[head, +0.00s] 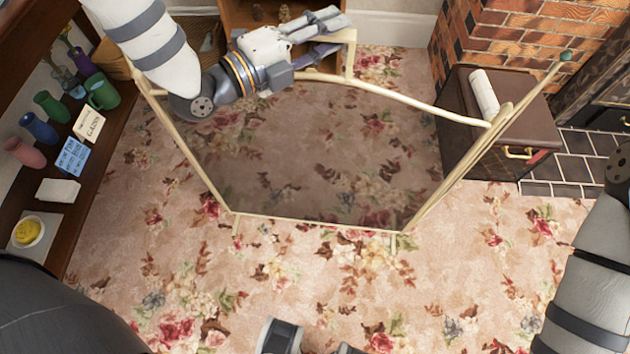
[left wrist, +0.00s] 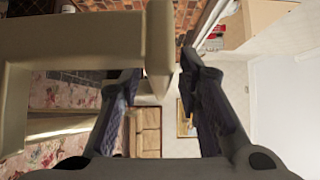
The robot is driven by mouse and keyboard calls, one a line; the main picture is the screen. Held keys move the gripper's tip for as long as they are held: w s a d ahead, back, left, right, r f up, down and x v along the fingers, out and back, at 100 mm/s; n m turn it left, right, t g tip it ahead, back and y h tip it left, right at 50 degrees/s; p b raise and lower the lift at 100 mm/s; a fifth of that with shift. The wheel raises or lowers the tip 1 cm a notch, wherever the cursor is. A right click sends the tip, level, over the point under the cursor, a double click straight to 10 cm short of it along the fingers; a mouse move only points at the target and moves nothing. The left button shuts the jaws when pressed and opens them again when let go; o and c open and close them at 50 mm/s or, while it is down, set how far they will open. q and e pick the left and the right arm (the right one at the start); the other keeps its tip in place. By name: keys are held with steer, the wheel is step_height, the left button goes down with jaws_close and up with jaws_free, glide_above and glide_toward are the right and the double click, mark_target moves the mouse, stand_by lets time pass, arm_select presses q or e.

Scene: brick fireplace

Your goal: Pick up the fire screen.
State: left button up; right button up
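The fire screen (head: 300,150) stands upright on the carpet in the head view, with a cream frame, small feet and a dark see-through panel. My left gripper (head: 335,35) is at its upper back, close to a squared cream bar (head: 351,55) above the top rail. In the left wrist view, the cream bar (left wrist: 75,45) comes in from the left and ends near the fingertips. It overlaps one finger of my left gripper (left wrist: 158,80). The two fingers are apart, and I cannot tell whether they touch the bar.
A dark chest (head: 510,130) with a white roll (head: 484,95) stands close to the screen's right side, before the brick fireplace (head: 535,45). A wooden shelf (head: 75,205) with cups and vases runs along the left.

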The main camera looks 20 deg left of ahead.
arm_select(q)
jaws_close()
steer(key=shift+r, duration=0.15)
steer(key=shift+r, duration=0.1)
